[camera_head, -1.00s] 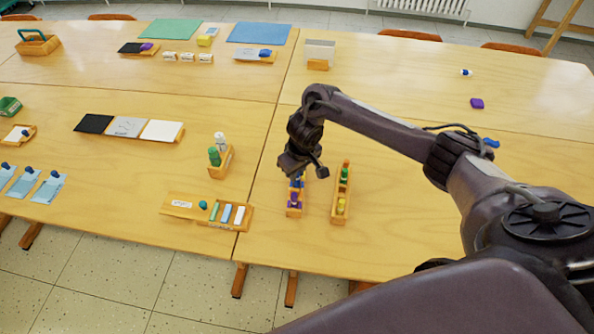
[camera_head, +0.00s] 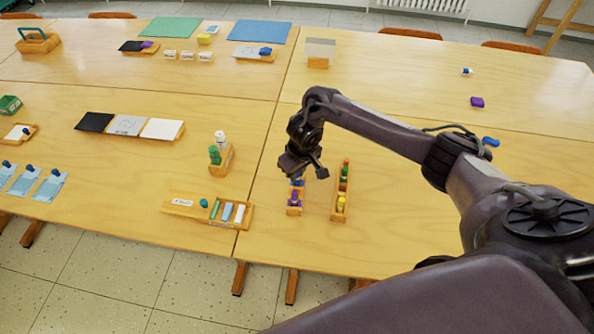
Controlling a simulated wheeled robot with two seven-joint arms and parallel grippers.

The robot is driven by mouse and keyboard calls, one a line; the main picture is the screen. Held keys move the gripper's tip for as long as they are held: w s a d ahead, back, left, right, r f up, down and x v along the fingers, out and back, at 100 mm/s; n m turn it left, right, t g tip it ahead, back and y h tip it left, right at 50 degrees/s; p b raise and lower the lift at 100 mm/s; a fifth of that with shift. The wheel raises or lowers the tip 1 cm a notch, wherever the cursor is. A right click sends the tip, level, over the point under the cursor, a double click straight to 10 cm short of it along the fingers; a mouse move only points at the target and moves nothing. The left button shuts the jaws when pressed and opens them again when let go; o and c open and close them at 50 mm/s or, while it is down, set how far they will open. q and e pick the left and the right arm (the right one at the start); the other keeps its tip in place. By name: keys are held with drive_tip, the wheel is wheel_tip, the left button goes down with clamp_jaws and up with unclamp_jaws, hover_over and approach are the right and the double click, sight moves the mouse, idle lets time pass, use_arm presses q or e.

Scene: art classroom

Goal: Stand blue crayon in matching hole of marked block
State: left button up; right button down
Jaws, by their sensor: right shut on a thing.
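My right gripper (camera_head: 298,176) is over the far end of a small wooden block (camera_head: 294,211) near the table's front. It is shut on a blue thing, which I take to be the blue crayon (camera_head: 298,183); only a little blue shows under the fingers. I cannot tell whether the crayon sits in a hole or is just above the block. A purple piece (camera_head: 294,199) stands in the near part of this block. Beside it on the right is a longer wooden block (camera_head: 340,216) with green and yellow pieces. I cannot make out a mark on either block. My left gripper is not in view.
A wooden tray (camera_head: 180,205) with a label and colored sticks lies to the left. A wooden holder (camera_head: 222,168) with green and white bottles stands behind it. The table right of the longer block is clear under my right arm.

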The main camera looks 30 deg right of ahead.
drive_tip(key=shift+f, duration=0.25)
idle(0.3)
drive_tip(key=c, duration=1.3)
unclamp_jaws()
drive_tip(key=shift+o, duration=1.1)
drive_tip(key=shift+r+p, duration=0.15)
drive_tip(key=shift+p, duration=0.15)
drive_tip(key=shift+r+p, duration=2.9)
drive_tip(key=shift+p, duration=0.4)
